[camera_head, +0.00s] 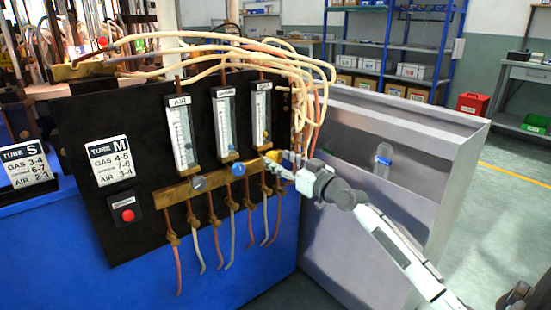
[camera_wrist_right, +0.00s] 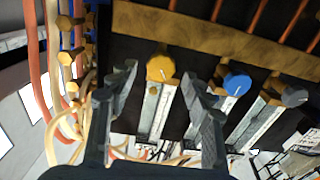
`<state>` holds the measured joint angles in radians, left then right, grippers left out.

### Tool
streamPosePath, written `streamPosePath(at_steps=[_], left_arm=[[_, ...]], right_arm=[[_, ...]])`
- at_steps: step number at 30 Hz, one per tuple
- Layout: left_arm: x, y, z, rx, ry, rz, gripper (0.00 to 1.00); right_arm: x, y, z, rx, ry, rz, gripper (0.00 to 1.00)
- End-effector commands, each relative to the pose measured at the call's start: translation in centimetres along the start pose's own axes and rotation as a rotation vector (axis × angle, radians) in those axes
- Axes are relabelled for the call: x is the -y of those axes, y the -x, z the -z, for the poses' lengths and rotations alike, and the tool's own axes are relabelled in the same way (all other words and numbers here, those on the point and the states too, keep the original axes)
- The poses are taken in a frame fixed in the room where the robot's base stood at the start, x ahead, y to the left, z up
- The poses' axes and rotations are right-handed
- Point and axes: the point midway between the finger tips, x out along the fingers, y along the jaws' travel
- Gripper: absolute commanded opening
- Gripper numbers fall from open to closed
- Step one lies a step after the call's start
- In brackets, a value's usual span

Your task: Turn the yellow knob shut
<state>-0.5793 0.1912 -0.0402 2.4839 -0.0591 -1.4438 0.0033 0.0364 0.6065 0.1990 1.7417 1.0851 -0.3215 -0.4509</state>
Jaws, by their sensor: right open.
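The yellow knob (camera_wrist_right: 160,68) sits on a brass bar (camera_wrist_right: 205,38) on the black panel, with a pale pointer line on its face. In the head view the yellow knob (camera_head: 272,157) is partly hidden by my right gripper (camera_head: 281,170), below the GAS flow tube. In the wrist view my right gripper (camera_wrist_right: 158,78) is open, with one finger on each side of the yellow knob. Gaps show between the fingers and the knob, so I see no grip. My left gripper is not in view.
A blue knob (camera_head: 238,169) and a grey knob (camera_head: 199,184) sit to the left on the same bar. Flow tubes (camera_head: 181,138) rise above, and thin hoses hang below. A red button (camera_head: 127,215) is at lower left. A grey metal bin (camera_head: 400,125) stands at right.

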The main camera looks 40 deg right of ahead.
Motion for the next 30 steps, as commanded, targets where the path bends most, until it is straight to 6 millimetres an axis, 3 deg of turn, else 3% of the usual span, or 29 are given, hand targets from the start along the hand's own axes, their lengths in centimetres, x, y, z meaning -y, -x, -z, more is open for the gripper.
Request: streamPosePath(at_steps=[6, 14, 26, 30], left_arm=[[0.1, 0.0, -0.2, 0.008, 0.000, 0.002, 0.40], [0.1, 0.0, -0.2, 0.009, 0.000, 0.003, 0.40], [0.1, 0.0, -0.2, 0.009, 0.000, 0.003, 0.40], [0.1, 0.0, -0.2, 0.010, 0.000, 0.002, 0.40]], right_arm=[[0.0, -1.8, 0.0, 0.000, 0.000, 0.000, 0.50], [0.0, -2.0, -0.1, 0.001, 0.000, 0.000, 0.50], [0.0, -1.9, -0.1, 0.001, 0.000, 0.000, 0.01], [0.0, -1.9, -0.1, 0.002, -0.006, 0.000, 0.01]])
